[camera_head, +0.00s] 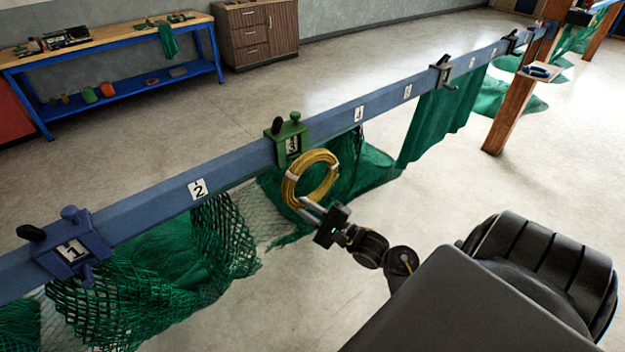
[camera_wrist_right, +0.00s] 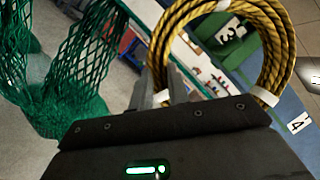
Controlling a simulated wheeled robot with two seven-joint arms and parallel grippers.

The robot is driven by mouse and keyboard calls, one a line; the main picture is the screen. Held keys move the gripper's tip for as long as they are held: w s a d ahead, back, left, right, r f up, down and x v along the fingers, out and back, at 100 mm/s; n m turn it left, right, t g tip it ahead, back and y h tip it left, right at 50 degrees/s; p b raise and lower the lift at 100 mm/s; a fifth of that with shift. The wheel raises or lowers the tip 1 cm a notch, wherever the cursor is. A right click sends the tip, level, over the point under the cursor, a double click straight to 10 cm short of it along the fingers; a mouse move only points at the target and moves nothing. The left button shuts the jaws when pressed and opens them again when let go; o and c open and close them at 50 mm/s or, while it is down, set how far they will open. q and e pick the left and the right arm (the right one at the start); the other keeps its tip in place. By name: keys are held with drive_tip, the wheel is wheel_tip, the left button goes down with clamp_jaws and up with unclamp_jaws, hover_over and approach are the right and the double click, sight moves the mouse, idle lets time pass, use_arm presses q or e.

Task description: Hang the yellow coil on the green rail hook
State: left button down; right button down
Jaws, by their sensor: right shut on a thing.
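The yellow coil (camera_head: 312,179) is a ring of rope with white ties, held upright in front of the blue rail (camera_head: 243,170). My right gripper (camera_head: 308,208) is shut on the coil's lower part; the coil also shows large in the right wrist view (camera_wrist_right: 162,50). The green rail hook (camera_head: 288,139), labelled 3, is clamped on the rail just above and behind the coil. In the right wrist view the green hook (camera_wrist_right: 232,45) shows through the ring. Whether the coil touches the hook cannot be told, and the hook's lower part is hidden. My left gripper is out of view.
A blue clamp (camera_head: 75,247) labelled 1 sits at the rail's near left, and a dark hook (camera_head: 442,72) farther right. Green nets (camera_head: 180,275) hang below the rail. A wooden post (camera_head: 517,105) stands at right. A workbench (camera_head: 110,42) and cabinet (camera_head: 257,33) stand behind.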

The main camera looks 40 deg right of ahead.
drive_tip(key=shift+w+f+b, duration=0.15)
drive_tip(key=shift+w+b, duration=0.6)
drive_tip(key=shift+w, duration=0.2)
drive_tip(key=shift+w+f+b, duration=0.1)
drive_tip(key=shift+w+b, duration=0.6)
drive_tip(key=shift+w, duration=0.25)
drive_tip(key=shift+f, duration=0.95)
drive_tip(key=c, duration=1.3)
unclamp_jaws()
drive_tip(key=shift+f, duration=0.1)
drive_tip(key=b+v, duration=0.2)
drive_tip(key=v, duration=0.8)
drive_tip(key=shift+s+d+b, duration=0.15)
drive_tip(key=shift+s+b, duration=0.2)
drive_tip(key=shift+s, duration=0.05)
